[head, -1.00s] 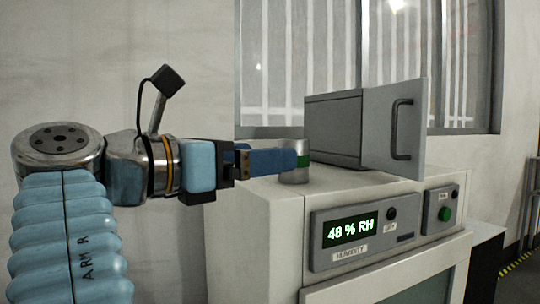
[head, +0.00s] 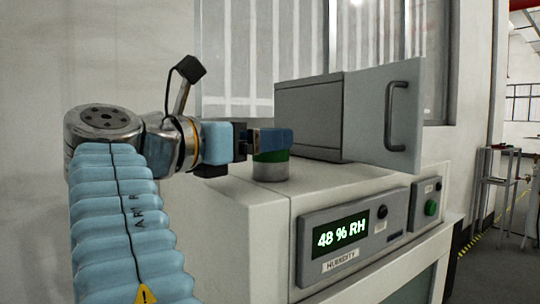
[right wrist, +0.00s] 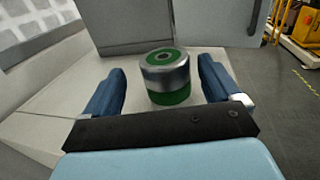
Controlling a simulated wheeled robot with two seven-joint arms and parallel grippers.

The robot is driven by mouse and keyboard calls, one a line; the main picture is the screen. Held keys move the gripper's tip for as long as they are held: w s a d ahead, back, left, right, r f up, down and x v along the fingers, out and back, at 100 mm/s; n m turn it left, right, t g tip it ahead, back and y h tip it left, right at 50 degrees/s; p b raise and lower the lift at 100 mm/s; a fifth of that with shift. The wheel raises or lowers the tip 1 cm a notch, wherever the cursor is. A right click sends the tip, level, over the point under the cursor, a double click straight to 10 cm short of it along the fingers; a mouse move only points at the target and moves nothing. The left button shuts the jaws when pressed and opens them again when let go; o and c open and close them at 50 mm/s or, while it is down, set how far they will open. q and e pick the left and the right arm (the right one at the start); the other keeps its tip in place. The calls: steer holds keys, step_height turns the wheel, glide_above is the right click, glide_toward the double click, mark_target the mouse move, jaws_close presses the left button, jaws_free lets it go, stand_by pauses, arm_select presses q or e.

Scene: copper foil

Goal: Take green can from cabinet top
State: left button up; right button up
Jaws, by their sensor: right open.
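The green can (head: 270,172), a short silver cylinder with green bands, stands upright on the cabinet top (head: 225,187) near its left end. It also shows in the right wrist view (right wrist: 167,76), with a green top and a green lower band. My right gripper (head: 276,141) is open at the can. In the right wrist view its two blue fingers (right wrist: 162,68) lie on either side of the can, with gaps visible on both sides. In the head view a finger hides the can's upper part. My left gripper is out of view.
A grey box (head: 310,115) with a handled front panel (head: 382,115) stands on the cabinet just behind and right of the can. The cabinet front carries a humidity display (head: 343,232). A window is behind.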

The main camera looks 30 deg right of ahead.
steer(key=x, duration=0.5)
steer(key=shift+s, duration=0.25)
steer(key=shift+c, duration=0.5)
steer(key=c, duration=1.1)
